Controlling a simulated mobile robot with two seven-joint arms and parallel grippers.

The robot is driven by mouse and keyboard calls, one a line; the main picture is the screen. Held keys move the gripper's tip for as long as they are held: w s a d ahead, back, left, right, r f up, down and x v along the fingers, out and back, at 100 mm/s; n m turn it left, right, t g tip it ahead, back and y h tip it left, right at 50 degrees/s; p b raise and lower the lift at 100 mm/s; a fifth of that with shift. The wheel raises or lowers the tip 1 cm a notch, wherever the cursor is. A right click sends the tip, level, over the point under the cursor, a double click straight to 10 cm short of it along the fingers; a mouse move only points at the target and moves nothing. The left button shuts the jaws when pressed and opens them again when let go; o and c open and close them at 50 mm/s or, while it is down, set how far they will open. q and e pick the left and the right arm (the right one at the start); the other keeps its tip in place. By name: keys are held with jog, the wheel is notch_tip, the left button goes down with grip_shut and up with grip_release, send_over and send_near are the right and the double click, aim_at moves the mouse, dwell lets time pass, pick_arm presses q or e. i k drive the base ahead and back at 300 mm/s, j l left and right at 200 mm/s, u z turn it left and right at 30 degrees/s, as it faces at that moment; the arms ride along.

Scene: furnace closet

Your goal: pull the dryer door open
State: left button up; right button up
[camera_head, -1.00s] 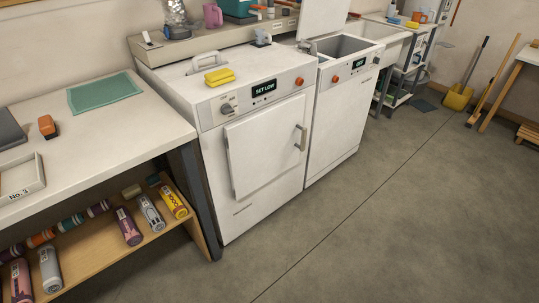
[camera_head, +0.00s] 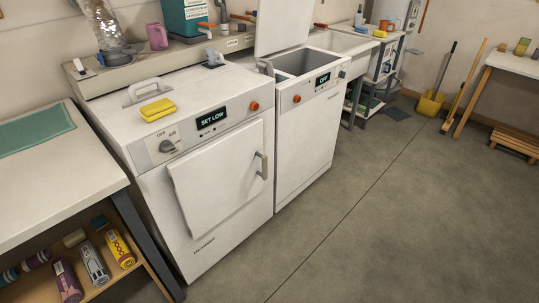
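The dryer (camera_head: 150,205) is the white machine left of centre, with a display reading "SET LOW", a dark dial (camera_head: 167,146) and an orange-red button. Its square white front door (camera_head: 222,180) looks shut. A grey upright bar handle (camera_head: 262,165) sits at the door's right edge. Neither of my grippers is in view, and nothing touches the door or its handle.
A yellow sponge (camera_head: 158,109) lies on the dryer top. A second white machine (camera_head: 305,140) with raised lid and "OFF" display stands right of it. A workbench (camera_head: 60,180) stands at left. The grey floor (camera_head: 400,220) in front is clear. A yellow dustpan (camera_head: 430,104) stands far right.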

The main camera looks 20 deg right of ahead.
aim_at(210, 183)
jog(key=i+l, duration=0.2)
jog(key=l, duration=0.15)
jog(key=i+l+u, duration=0.1)
jog(key=l, duration=0.25)
jog(key=i+l, duration=0.25)
jog(key=i+l+u, duration=0.1)
jog(key=l, duration=0.35)
jog(key=i+l, duration=0.2)
jog(key=l, duration=0.2)
